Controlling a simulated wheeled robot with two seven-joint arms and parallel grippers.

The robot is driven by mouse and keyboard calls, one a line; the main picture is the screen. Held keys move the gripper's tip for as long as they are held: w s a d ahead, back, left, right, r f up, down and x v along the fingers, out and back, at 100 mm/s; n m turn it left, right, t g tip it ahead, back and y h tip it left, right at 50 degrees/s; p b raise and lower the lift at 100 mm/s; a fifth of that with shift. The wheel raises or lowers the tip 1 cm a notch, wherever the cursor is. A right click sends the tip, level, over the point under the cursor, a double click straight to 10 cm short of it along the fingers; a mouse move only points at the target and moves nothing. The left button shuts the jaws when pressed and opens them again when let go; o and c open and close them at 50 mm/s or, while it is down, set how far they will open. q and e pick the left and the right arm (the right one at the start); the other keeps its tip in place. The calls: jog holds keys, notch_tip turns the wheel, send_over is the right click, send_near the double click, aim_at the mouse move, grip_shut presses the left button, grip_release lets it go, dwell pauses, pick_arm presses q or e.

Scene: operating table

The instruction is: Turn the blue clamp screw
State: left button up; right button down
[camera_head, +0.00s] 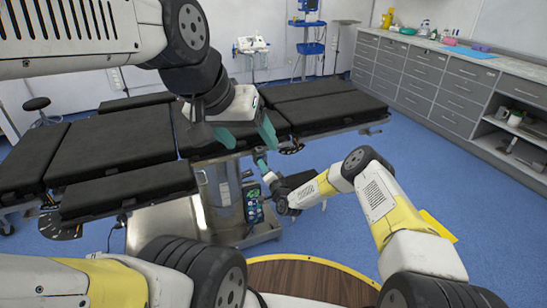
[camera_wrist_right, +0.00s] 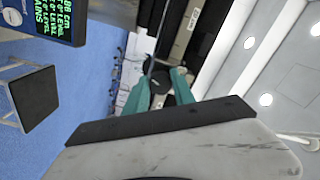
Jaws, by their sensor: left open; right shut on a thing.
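The black-cushioned operating table (camera_head: 120,145) spans the left and middle of the head view. My right gripper (camera_head: 262,163) is at the table's near edge, below the cushions. In the right wrist view, its teal fingers (camera_wrist_right: 160,92) are shut on a dark round knob (camera_wrist_right: 159,82), apparently the clamp screw; I see no blue on it. In the head view the screw is too small or hidden to make out. My left gripper (camera_head: 245,136) is open and empty, over the table's middle near edge, above and left of the right gripper.
The table's metal column (camera_head: 223,195) with a control panel (camera_head: 253,202) stands just below my right gripper. A display (camera_wrist_right: 52,18) shows at upper left in the right wrist view. Grey drawer cabinets (camera_head: 425,75) line the right wall. Blue floor (camera_head: 330,145) is free between.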

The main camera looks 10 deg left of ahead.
jog(key=shift+s+a+f, duration=0.1)
jog(key=shift+s+f, duration=0.05)
jog(key=c, duration=1.1)
grip_release()
jog(key=shift+o, duration=0.2)
jog(key=v, duration=0.7)
jog(key=shift+s+d, duration=0.25)
jog(key=shift+d, duration=0.05)
